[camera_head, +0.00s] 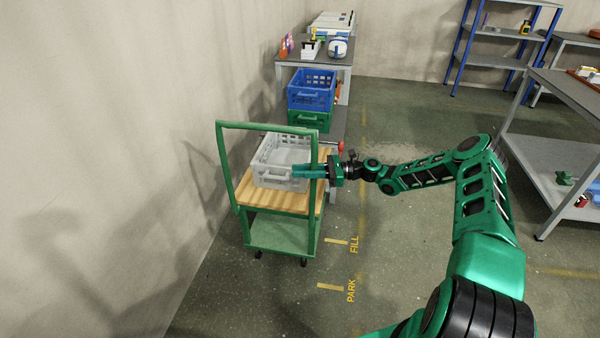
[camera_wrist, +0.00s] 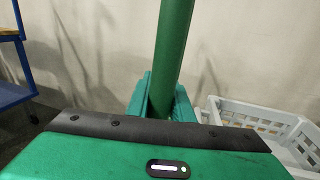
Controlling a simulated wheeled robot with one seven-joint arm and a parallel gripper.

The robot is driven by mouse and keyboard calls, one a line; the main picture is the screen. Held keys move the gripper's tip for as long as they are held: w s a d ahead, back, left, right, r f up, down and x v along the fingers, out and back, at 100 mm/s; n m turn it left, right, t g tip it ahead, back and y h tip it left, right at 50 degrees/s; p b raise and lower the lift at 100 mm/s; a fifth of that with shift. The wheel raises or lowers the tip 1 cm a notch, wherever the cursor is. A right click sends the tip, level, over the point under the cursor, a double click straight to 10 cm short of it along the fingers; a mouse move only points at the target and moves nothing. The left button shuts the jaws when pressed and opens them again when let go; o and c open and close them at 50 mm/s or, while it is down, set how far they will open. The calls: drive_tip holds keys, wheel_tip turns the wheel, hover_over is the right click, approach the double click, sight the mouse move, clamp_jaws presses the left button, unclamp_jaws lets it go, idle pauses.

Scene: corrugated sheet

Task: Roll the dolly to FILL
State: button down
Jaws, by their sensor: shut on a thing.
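The dolly is a green-framed cart with a wooden top deck (camera_head: 285,205), a green lower shelf (camera_head: 283,236) and a tall green handle frame (camera_head: 265,127). It stands by the wall, left of the yellow FILL mark (camera_head: 354,244). Its near end reaches slightly nearer than the FILL line (camera_head: 336,240), and the PARK mark (camera_head: 351,290) lies nearer still. A light grey crate (camera_head: 271,175) sits on the deck; it also shows in the wrist view (camera_wrist: 255,115). My gripper (camera_head: 312,172) is shut on the handle's right post, which rises between the fingers in the wrist view (camera_wrist: 172,50).
A blue crate (camera_head: 311,90) over a green crate (camera_head: 309,121) stands beyond the dolly, near a loaded table (camera_head: 319,61). Shelving (camera_head: 497,62) and a grey workbench (camera_head: 560,95) are at right. Floor beside and in front of the dolly is open.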

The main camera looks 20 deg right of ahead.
drive_tip(key=shift+w+d+r+t, duration=0.15)
drive_tip(key=shift+w+d+t, duration=0.15)
drive_tip(key=shift+w, duration=0.15)
drive_tip(key=c, duration=1.6)
unclamp_jaws()
drive_tip(key=shift+o, duration=0.2)
drive_tip(key=shift+d, duration=0.1)
drive_tip(key=v, duration=1)
drive_tip(key=shift+d, duration=0.35)
